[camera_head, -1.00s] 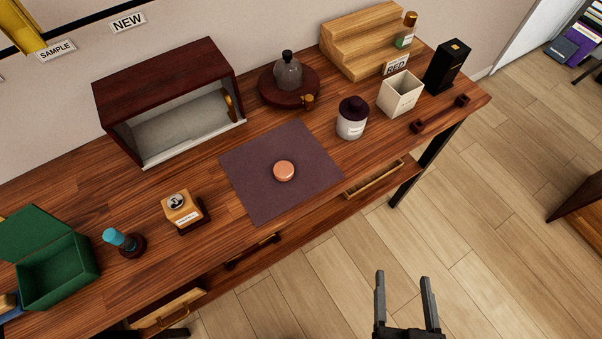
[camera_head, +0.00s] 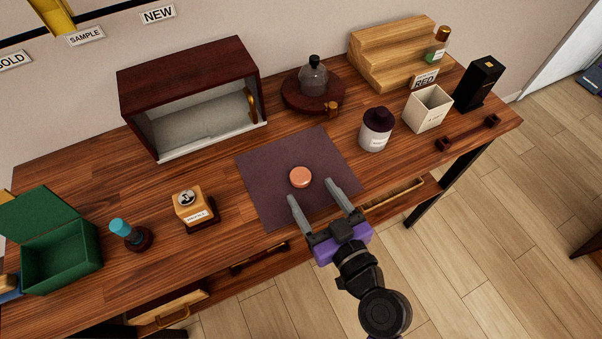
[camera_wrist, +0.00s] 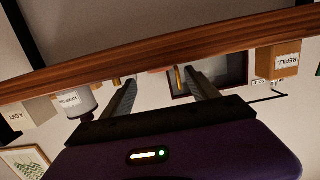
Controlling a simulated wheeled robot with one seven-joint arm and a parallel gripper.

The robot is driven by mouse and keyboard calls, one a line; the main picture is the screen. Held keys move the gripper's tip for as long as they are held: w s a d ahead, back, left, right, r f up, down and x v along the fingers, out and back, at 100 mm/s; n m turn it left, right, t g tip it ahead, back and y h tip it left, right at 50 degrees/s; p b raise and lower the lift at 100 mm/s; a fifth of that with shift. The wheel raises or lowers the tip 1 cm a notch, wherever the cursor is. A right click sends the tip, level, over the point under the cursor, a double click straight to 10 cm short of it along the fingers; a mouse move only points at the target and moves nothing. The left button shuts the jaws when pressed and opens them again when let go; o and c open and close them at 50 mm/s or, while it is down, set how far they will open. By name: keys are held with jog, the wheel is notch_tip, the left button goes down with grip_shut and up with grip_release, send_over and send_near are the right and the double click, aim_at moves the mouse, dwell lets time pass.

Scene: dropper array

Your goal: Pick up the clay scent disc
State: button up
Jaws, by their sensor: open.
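The clay scent disc (camera_head: 300,177) is a small round orange-pink piece. It lies flat on the dark purple mat (camera_head: 262,192) in the middle of the desk. My gripper (camera_head: 312,190) is open and empty. In the head view its two fingers reach over the front part of the mat, and the disc shows just beyond the fingertips, apart from them. In the wrist view the two fingers (camera_wrist: 157,84) stand apart, and a sliver of pinkish colour at the desk edge between them is too small to tell for certain.
A white jar with a dark lid (camera_head: 376,131) stands right of the mat. A square block with a silver knob (camera_head: 193,209) and a teal-topped stamp (camera_head: 129,233) stand left. A glass-fronted cabinet (camera_head: 190,85) and a round stand (camera_head: 313,98) are behind. A drawer (camera_head: 395,196) is partly open.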

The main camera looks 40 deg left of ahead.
aim_at(304, 181)
jog(key=p+x, duration=0.1)
jog(key=x, duration=0.3)
jog(key=shift+a+f, duration=0.1)
jog(key=c, duration=1.5)
jog(key=shift+o, duration=0.2)
